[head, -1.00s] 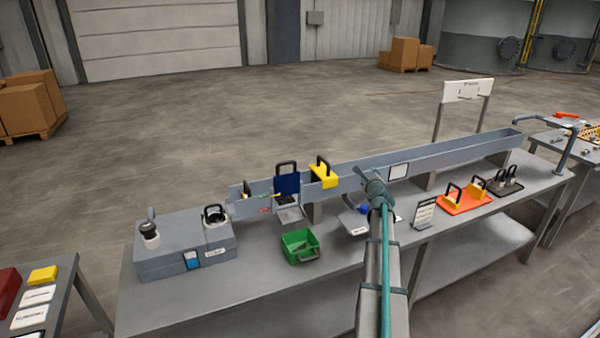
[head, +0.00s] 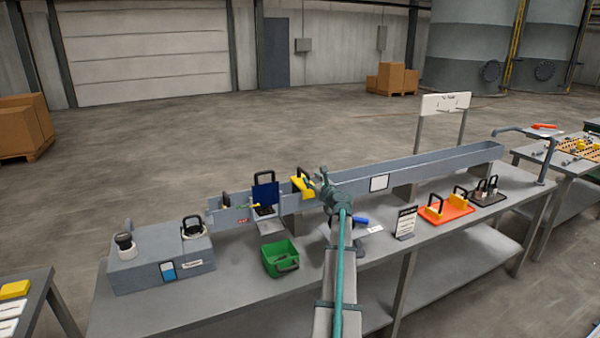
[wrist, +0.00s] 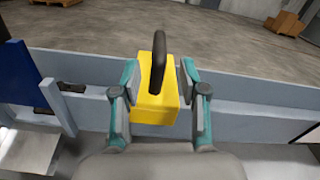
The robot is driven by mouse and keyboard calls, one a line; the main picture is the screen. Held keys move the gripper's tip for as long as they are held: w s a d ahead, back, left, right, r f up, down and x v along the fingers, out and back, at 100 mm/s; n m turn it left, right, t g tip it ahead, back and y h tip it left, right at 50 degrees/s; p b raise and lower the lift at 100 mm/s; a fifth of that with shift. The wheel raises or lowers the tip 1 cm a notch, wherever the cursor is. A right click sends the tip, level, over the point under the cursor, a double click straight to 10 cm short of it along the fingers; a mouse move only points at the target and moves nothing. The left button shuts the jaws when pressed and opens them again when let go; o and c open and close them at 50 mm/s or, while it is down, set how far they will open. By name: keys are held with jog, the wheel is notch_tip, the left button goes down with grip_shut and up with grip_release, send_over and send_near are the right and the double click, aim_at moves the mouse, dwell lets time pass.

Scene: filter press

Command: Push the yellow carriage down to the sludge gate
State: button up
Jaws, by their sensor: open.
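The yellow carriage (head: 301,187) with a black handle sits on the long grey trough (head: 430,165), right of the blue plate (head: 265,195) with a black handle. That plate stands at the trough's left part and looks like the sludge gate. My gripper (head: 322,184) is at the carriage. In the wrist view the carriage (wrist: 155,103) sits between the open fingers of my gripper (wrist: 159,84), one on each side. Whether either finger touches it I cannot tell. The blue plate's edge (wrist: 18,85) shows at the far left of the wrist view.
A green bin (head: 279,262) stands on the bench before the trough. A grey box (head: 160,258) with handled items is at the left end. A sign (head: 405,222), an orange tray (head: 446,214) and a black tray stand to the right. The trough between carriage and plate looks clear.

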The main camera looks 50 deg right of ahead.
aim_at(306, 173)
jog(key=p+x, duration=0.2)
jog(key=x, duration=0.6)
jog(key=shift+w+d, duration=0.1)
jog(key=shift+w, duration=0.15)
grip_shut()
